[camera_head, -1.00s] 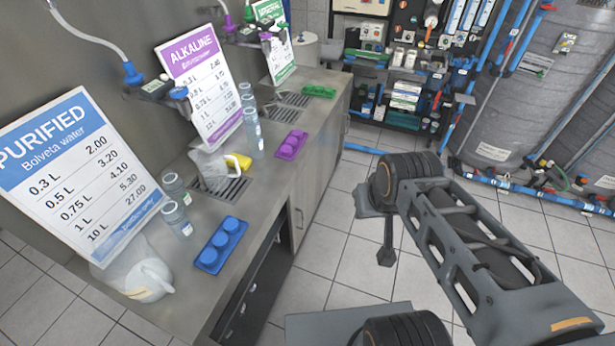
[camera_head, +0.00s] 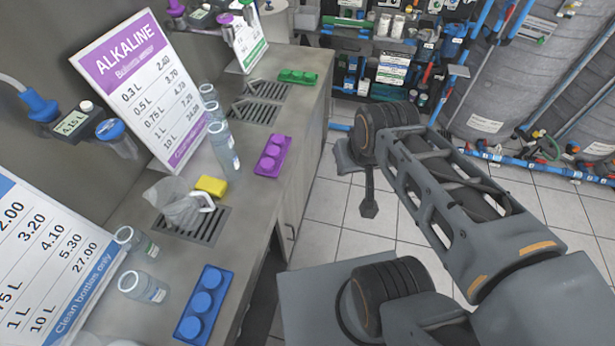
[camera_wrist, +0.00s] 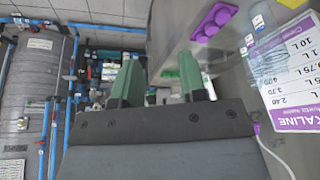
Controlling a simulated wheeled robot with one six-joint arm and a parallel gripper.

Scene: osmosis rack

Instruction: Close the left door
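The grey cabinet under the counter shows its front (camera_head: 308,165) in the head view. A door handle (camera_head: 292,226) sits on the panel beside a dark opening (camera_head: 264,298) at the lower left of the front. I cannot clearly make out the left door's panel; the counter and my arm cover much of that area. My gripper (camera_wrist: 160,80) shows two green fingers standing apart with nothing between them in the wrist view. In the head view the arm's end is over the floor, right of the cabinet front and apart from it.
A tool rack (camera_head: 390,55) and large tanks (camera_head: 505,85) with blue pipes stand behind. Tiled floor (camera_head: 320,205) lies between.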

